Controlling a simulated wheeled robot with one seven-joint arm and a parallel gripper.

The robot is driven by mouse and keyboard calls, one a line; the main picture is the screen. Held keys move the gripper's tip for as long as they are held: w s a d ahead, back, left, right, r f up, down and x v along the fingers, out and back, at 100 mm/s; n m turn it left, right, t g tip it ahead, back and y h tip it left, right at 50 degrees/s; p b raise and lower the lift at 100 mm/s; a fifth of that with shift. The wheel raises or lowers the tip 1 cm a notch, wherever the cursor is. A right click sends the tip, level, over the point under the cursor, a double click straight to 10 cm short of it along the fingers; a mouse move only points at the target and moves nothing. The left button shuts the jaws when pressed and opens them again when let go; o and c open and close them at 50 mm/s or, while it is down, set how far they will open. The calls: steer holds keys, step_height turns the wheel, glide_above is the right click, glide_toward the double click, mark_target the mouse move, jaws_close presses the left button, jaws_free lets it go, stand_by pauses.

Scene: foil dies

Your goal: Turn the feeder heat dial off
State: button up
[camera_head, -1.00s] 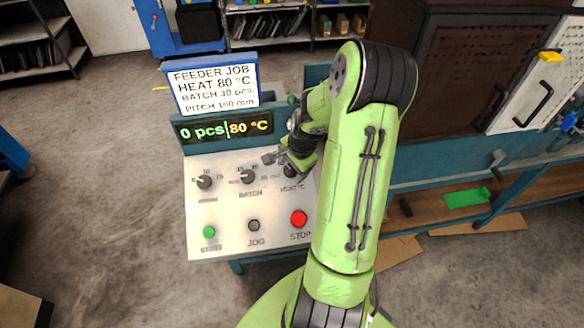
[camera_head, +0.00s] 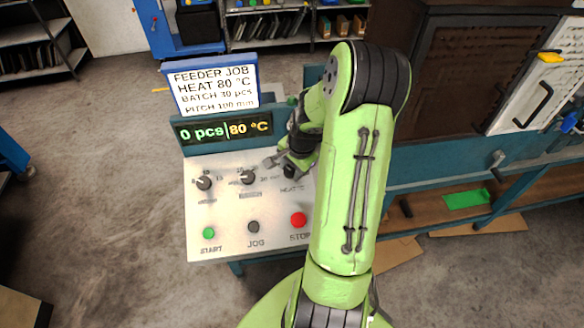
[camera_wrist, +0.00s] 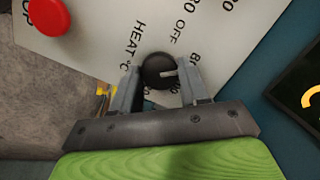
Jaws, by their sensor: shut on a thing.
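The heat dial (camera_wrist: 157,70) is a round black knob with a light pointer mark on the white panel, beside the printing "HEAT °C". In the wrist view my gripper (camera_wrist: 162,80) has one finger on each side of the knob and is shut on it. The pointer is turned toward the right of that view, away from the "OFF" print, which sits above the knob. In the head view the dial (camera_head: 290,171) is partly hidden by my gripper (camera_head: 284,166). The display (camera_head: 222,129) reads 0 pcs and 80 °C.
The panel (camera_head: 226,210) also bears two other black dials (camera_head: 204,183) (camera_head: 247,177), a green start button (camera_head: 209,233), a grey jog button (camera_head: 253,227) and a red stop button (camera_head: 298,219). A job sign (camera_head: 213,86) reading HEAT 80 °C stands behind the display.

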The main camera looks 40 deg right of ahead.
steer(key=n+b, duration=0.1)
steer(key=n, duration=0.4)
steer(key=shift+w+g, duration=0.15)
steer(key=shift+g, duration=0.15)
steer(key=n, duration=0.2)
steer(key=n+b, duration=0.1)
steer(key=n, duration=0.2)
steer(key=shift+a+g+h, duration=0.1)
steer(key=shift+g+h, duration=0.2)
steer(key=shift+h, duration=0.1)
steer(key=shift+n, duration=0.4)
steer(key=o, duration=1.1)
steer(key=shift+c, duration=0.2)
steer(key=shift+r, duration=0.1)
step_height(320, 180, up, 16)
steer(key=s+a+p, duration=0.1)
steer(key=s+p, duration=0.1)
steer(key=shift+a+f, duration=0.2)
steer(key=shift+f, duration=0.05)
steer(key=shift+a, duration=0.1)
